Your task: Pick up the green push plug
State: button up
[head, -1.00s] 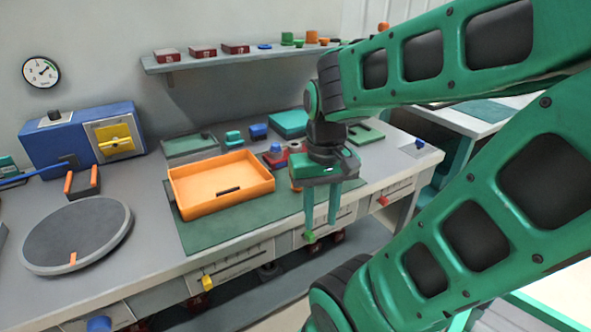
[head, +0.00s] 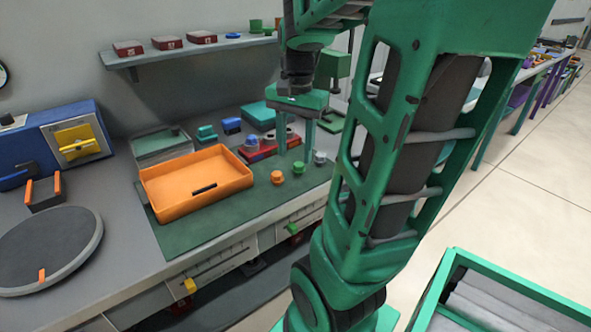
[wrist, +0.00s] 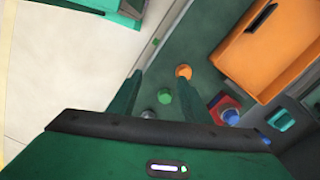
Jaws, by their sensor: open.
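The green push plug (head: 298,169) stands on the green mat (head: 215,225), between an orange plug (head: 277,177) and a grey plug (head: 320,157). In the wrist view, the green plug (wrist: 165,96) lies between the lines of my two fingers. My gripper (head: 296,150) is open and empty, its fingers pointing down above the mat close to the plug. The gap in height between fingertips and plug is hard to judge. My fingers also show in the wrist view (wrist: 160,78).
An orange tray (head: 175,204) lies on the mat left of the plugs. A red holder (head: 256,156) with round pieces stands just behind my fingers. A wall shelf (head: 190,52) runs above. The mat's front strip is clear.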

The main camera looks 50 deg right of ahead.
jog(key=w+d+r+m, duration=0.2)
jog(key=w+d+m, duration=0.2)
jog(key=d+m, duration=0.3)
jog(key=n, duration=0.1)
send_over(298, 164)
jog(key=f, duration=0.5)
jog(key=shift+d+f, duration=0.2)
jog(key=shift+d, duration=0.15)
jog(key=shift+a+f, duration=0.15)
jog(key=shift+f, duration=1.25)
jog(key=shift+a+f, duration=0.15)
jog(key=shift+f, duration=1.25)
jog(key=shift+c, duration=0.4)
jog(key=c, duration=0.9)
